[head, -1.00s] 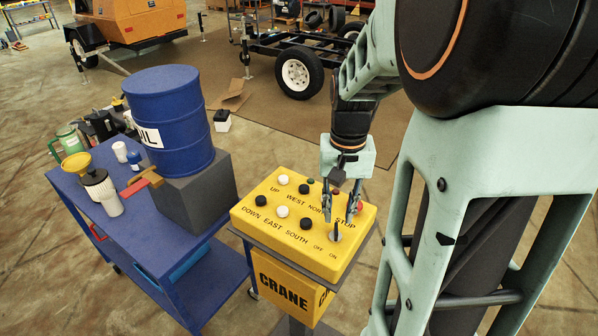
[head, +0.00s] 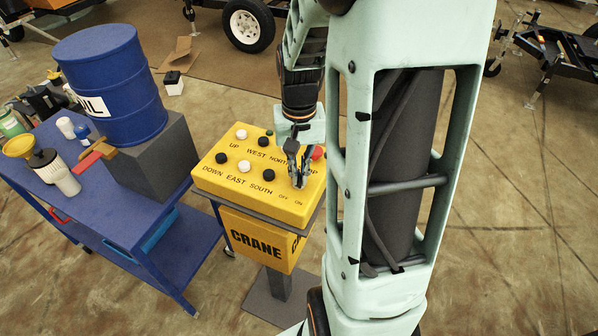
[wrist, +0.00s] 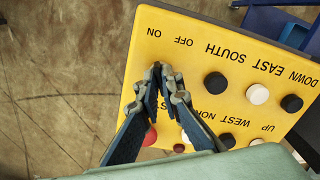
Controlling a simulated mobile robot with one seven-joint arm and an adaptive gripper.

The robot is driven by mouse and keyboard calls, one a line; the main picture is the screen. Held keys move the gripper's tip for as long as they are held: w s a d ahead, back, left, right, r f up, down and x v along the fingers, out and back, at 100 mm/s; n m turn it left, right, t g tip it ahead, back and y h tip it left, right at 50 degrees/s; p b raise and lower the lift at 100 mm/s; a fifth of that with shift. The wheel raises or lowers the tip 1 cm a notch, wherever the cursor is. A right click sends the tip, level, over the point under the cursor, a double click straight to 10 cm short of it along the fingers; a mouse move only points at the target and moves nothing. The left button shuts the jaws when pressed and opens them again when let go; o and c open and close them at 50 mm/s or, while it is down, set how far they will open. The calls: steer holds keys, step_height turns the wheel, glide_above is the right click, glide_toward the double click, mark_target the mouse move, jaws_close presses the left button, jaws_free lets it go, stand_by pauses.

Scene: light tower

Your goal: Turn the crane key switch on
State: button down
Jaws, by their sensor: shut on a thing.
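The crane control box (head: 226,186) is yellow, with OFF and ON labels at its near right corner. The key switch (head: 299,185) is by those labels, mostly covered by my fingers. My gripper (head: 299,177) reaches down over it from behind, with its fingertips closed on the key. In the wrist view my gripper (wrist: 163,76) has its fingertips together just beside the OFF and ON lettering on the control box (wrist: 175,60). The key is hidden between the fingers there, and I cannot tell which way it points.
Black and white buttons cover the box top, with a red stop button (head: 318,152) close to my fingers. A blue cart (head: 95,212) stands left, bearing a blue oil drum (head: 112,85) on a grey block. Open floor lies to the right.

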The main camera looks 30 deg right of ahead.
steer(key=shift+m, duration=0.3)
steer(key=m+b, duration=0.1)
steer(key=m, duration=0.4)
steer(key=shift+m, duration=0.3)
steer(key=m, duration=0.5)
steer(key=shift+w+m, duration=0.15)
steer(key=shift+m, duration=0.15)
stand_by(0.4)
steer(key=c, duration=2.1)
jaws_free()
step_height(320, 180, up, 12)
steer(key=shift+r, duration=0.1)
